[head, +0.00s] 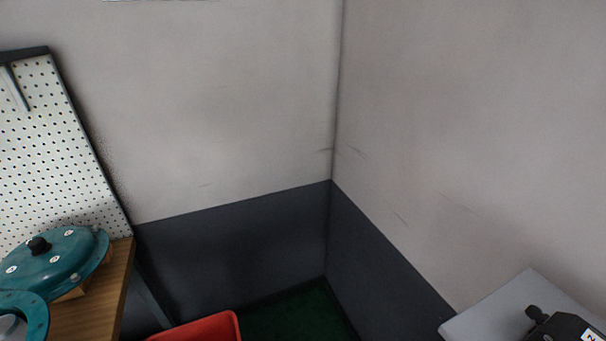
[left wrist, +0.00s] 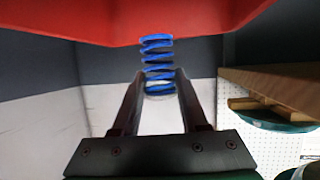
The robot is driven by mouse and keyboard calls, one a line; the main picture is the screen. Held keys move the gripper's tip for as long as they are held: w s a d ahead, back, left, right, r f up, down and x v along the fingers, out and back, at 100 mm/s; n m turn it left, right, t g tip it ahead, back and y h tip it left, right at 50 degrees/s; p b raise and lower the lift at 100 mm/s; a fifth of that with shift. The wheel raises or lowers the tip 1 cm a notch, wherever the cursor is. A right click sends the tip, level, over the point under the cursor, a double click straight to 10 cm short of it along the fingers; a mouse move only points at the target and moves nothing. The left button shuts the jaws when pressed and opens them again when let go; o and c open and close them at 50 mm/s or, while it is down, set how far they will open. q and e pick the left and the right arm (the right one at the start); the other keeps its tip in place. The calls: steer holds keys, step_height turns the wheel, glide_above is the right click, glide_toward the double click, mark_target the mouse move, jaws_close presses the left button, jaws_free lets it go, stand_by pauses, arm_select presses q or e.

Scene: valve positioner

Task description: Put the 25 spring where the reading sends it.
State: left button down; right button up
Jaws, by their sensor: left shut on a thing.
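A blue coil spring (left wrist: 157,52) shows in the left wrist view, with no number on it that I can read. My left gripper (left wrist: 158,80) is shut on its lower part in that view, and the rest of the coils stick out past the fingertips. The spring's far end shows against the edge of a red bin (left wrist: 150,18); I cannot tell whether they touch. The red bin also shows at the bottom edge of the head view (head: 205,329), its inside hidden. Neither gripper shows in the head view. No reading is visible.
A wooden bench (head: 118,290) at the left holds teal valve parts (head: 65,258), with a white pegboard (head: 45,150) behind. At the lower right, a grey surface (head: 500,310) carries a black device (head: 565,328) with a partly cut-off label. Green floor (head: 295,318) lies between.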

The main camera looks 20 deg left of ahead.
arm_select(q)
steer(key=shift+c, duration=1.8)
jaws_free()
steer(key=v, duration=1.1)
steer(key=shift+s+d+r, duration=0.15)
steer(key=shift+d, duration=0.05)
